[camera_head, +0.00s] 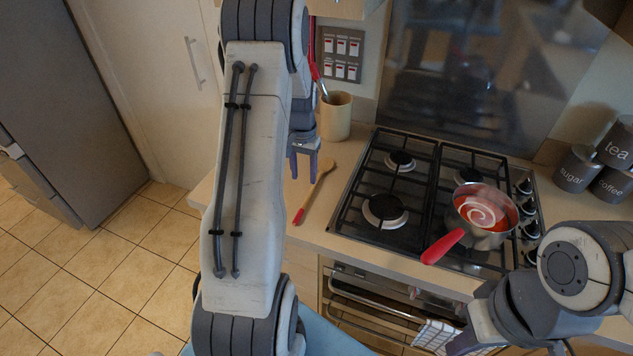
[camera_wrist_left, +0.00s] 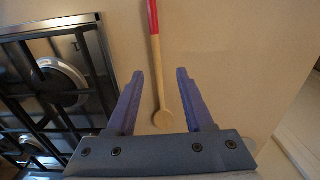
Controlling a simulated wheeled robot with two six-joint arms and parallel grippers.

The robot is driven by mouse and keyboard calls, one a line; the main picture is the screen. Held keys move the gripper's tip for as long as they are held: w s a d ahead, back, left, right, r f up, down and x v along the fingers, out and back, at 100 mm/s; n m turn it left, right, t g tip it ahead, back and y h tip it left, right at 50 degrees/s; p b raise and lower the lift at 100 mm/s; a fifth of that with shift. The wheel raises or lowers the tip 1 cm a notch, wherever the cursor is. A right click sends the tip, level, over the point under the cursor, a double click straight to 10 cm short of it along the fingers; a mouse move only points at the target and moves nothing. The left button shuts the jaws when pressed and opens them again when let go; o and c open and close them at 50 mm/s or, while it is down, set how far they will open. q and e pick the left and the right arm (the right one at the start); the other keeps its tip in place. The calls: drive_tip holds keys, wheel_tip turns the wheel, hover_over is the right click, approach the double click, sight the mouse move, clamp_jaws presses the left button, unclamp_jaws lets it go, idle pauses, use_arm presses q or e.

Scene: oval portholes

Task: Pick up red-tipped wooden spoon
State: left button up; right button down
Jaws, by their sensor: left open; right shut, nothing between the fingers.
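The wooden spoon (camera_head: 317,190) with a red handle end lies on the counter left of the hob, its red end toward the front edge. It also shows in the left wrist view (camera_wrist_left: 158,62), red end at the top and bowl between the fingers. My left gripper (camera_head: 304,160) is open and empty above the counter, close to the spoon's bowl end. In the left wrist view my left gripper (camera_wrist_left: 160,75) has one finger on each side of the spoon, not touching it. My right arm is at the lower right, and its fingers are out of view.
A utensil pot (camera_head: 335,115) stands behind the spoon. A gas hob (camera_head: 385,190) is to the right, with a red-handled pan (camera_head: 484,214) on it. Dark canisters (camera_head: 577,168) stand at the back right. The counter around the spoon is mostly clear.

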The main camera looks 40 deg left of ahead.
sight(307, 199)
use_arm(q)
wheel_tip(307, 199, down, 3)
drive_tip(key=shift+f+p, duration=0.1)
drive_tip(key=shift+p, duration=0.2)
drive_tip(key=shift+d+f+p, duration=0.15)
drive_tip(key=shift+f+p, duration=0.3)
drive_tip(key=shift+f, duration=0.1)
wheel_tip(307, 199, down, 3)
drive_tip(key=shift+w+d+f+p, duration=0.1)
drive_tip(key=shift+w+f+p, duration=0.1)
drive_tip(key=shift+p, duration=0.55)
drive_tip(key=shift+f, duration=0.45)
clamp_jaws()
